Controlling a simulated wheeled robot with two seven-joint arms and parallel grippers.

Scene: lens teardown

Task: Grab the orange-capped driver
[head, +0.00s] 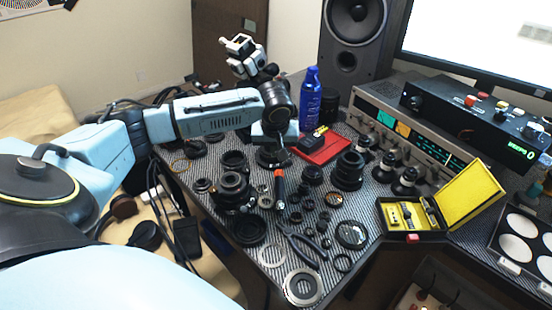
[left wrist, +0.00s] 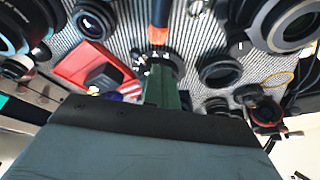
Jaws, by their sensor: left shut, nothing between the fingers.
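The orange-capped driver (head: 279,187) stands out near the middle of the striped mat in the head view, with its orange end toward the back and its dark part toward the front. In the left wrist view its orange end (left wrist: 158,40) shows at the top middle, just beyond my fingertips. My left gripper (head: 281,156) points down just behind the orange end, shut and empty. Its greenish fingers (left wrist: 160,80) also show in the left wrist view. I cannot tell whether they touch the driver. My right gripper is not in view.
Lens barrels and rings lie close around the driver. Pliers (head: 304,246) lie in front. A red tray (head: 322,150) and a blue bottle (head: 310,100) stand behind. A yellow-lined case (head: 468,196) is open at the right.

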